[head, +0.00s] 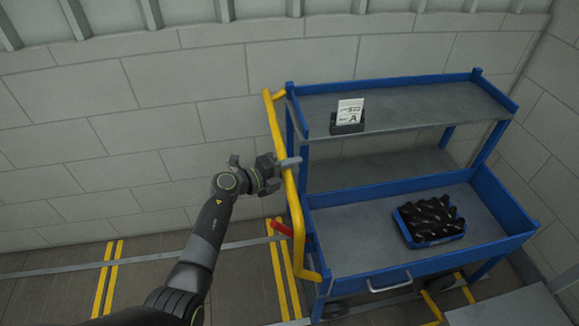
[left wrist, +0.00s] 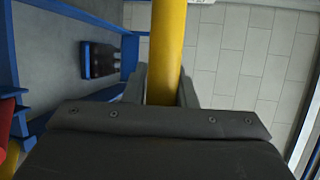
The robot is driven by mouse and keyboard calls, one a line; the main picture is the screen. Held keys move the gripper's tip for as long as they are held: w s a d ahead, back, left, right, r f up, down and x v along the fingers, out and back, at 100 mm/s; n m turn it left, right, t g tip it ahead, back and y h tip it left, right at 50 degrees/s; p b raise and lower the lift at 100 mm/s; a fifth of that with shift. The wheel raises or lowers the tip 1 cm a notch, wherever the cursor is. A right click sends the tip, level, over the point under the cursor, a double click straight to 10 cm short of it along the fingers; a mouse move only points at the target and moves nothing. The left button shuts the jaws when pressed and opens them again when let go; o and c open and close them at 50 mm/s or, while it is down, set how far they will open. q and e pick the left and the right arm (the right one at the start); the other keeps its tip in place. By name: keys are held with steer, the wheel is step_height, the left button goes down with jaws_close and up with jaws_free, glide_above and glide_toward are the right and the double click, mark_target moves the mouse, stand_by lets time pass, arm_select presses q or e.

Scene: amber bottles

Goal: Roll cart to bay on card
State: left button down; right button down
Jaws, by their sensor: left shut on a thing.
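The blue cart (head: 420,270) with grey shelves stands against the wall at the right in the head view. Its yellow handle (head: 296,215) runs up its left side. My left gripper (head: 284,164) is shut on the upright part of this handle; the wrist view shows the yellow bar (left wrist: 167,45) between the fingers. A white card (head: 349,111) in a dark holder stands on the top shelf. It shows a large "A"; its smaller print is hard to read. My right gripper is not in view.
A blue crate of dark bottles (head: 430,238) sits on the lower deck. A red lever (head: 281,228) is by the handle. Yellow floor lines (head: 107,280) mark the floor at left, which is clear. Block walls (head: 130,90) close the back and right.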

arm_select(q)
steer(key=shift+f, duration=0.1)
steer(key=c, duration=1.2)
jaws_free()
steer(key=shift+a, duration=0.1)
steer(key=b+v, duration=0.2)
steer(key=v, duration=1.5)
steer(key=shift+s, duration=0.15)
